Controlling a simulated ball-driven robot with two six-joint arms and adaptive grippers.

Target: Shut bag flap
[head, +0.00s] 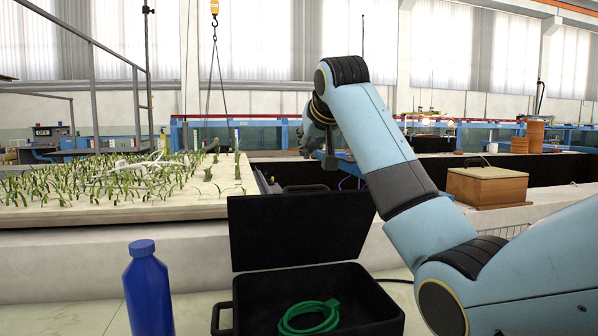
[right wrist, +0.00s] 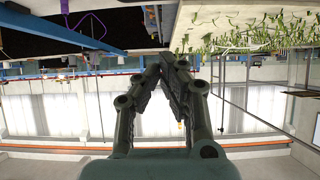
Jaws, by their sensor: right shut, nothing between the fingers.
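A black bag (head: 240,302) stands open at the lower middle of the head view. Its black flap (head: 295,228) stands raised at the back, nearly upright. A coiled green hose or cable (head: 310,318) lies inside. The bag does not show in that view. My left gripper is not in view.
A blue bottle (head: 148,292) stands left of the bag. A pale bed with green plants (head: 120,190) lies behind at left. A wooden box (head: 487,186) sits at right behind my arm. The pale surface between bottle and bag is clear.

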